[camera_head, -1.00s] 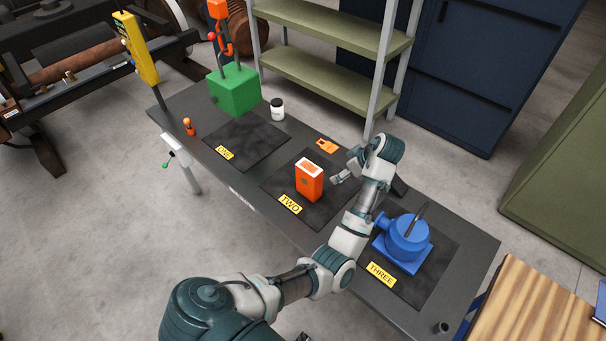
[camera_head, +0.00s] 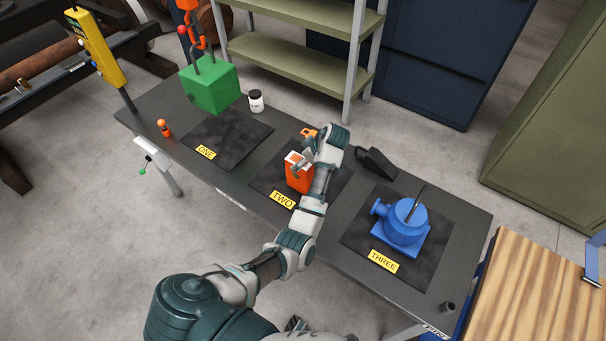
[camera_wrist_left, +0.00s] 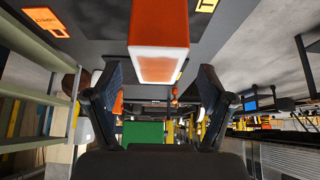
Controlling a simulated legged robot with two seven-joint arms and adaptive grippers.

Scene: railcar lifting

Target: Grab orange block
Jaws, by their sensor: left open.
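The orange block (camera_head: 299,180) stands upright on the mat marked TWO, with a pale top face. My left gripper (camera_head: 301,160) is above and beside its top on the far right side, and partly covers it. In the left wrist view the orange block (camera_wrist_left: 158,25) fills the upper middle, its pale face turned to the camera. The two dark fingers of my left gripper (camera_wrist_left: 160,80) are spread wide to either side of the line to the block. They are open and hold nothing. My right gripper is not in view.
A flat orange piece (camera_head: 309,132) lies just behind the block. A green block (camera_head: 211,85) and white jar (camera_head: 256,101) stand to the left. A blue machine part (camera_head: 404,223) is on mat THREE, with a black device (camera_head: 376,162) behind it. Mat ONE (camera_head: 228,136) is bare.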

